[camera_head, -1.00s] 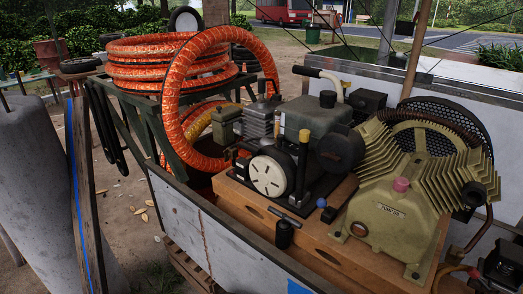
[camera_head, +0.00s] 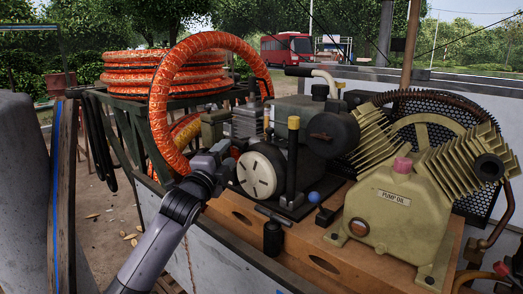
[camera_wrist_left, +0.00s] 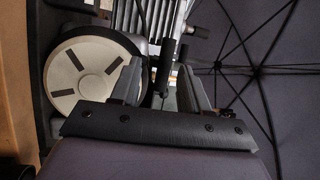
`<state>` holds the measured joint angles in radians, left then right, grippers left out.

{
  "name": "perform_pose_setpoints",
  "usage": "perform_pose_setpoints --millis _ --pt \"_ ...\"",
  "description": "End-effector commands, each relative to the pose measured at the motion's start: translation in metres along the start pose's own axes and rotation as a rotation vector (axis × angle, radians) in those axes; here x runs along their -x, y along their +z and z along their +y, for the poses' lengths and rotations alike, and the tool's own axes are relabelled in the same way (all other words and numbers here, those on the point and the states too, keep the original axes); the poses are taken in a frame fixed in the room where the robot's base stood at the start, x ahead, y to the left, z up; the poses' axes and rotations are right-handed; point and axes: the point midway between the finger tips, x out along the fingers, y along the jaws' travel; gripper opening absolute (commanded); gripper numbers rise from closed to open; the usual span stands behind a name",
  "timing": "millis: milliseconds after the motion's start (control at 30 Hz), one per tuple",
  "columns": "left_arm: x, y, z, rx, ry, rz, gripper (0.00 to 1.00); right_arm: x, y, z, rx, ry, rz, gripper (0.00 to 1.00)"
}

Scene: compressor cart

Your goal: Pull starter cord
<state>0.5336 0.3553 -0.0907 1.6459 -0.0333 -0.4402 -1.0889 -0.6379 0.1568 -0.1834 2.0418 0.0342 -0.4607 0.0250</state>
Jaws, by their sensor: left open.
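The small engine (camera_head: 305,112) sits on the wooden base, with a round white slotted starter cover (camera_head: 260,174) on its front. The cover also shows at the left in the left wrist view (camera_wrist_left: 92,70). My left gripper (camera_head: 226,158) is beside the cover's upper left, its fingers partly hidden in the head view. In the left wrist view the gripper (camera_wrist_left: 160,80) is open, its two grey fingers apart. A dark upright handle (camera_wrist_left: 166,62) shows between them, apparently the starter handle; I cannot tell whether they touch it. The cord is not visible.
A tan compressor pump (camera_head: 395,205) stands right of the engine on the wooden base (camera_head: 300,250). Orange hose (camera_head: 158,110) loops close behind my left arm. A black post (camera_head: 293,155) stands right of the cover. A black canister (camera_head: 272,238) is at the base's front edge.

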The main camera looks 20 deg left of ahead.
Motion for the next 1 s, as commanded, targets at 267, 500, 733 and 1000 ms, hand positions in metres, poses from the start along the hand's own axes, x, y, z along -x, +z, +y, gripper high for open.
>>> perform_pose_setpoints --millis 267,500,733,1000 --pt "-0.014 0.003 -0.009 -0.024 -0.018 -0.005 0.45 -0.002 0.001 -0.001 -0.002 -0.002 0.001 0.38" --pt "-0.043 0.002 -0.009 -0.022 -0.017 -0.004 0.45 -0.004 0.002 -0.001 -0.005 -0.002 0.004 0.38" --pt "-0.064 0.002 -0.009 -0.022 -0.017 -0.004 0.45 -0.006 0.004 -0.002 -0.007 -0.002 0.005 0.38" --pt "-0.074 0.002 -0.009 -0.022 -0.016 -0.003 0.45 -0.006 0.004 -0.002 -0.008 -0.001 0.006 0.38"
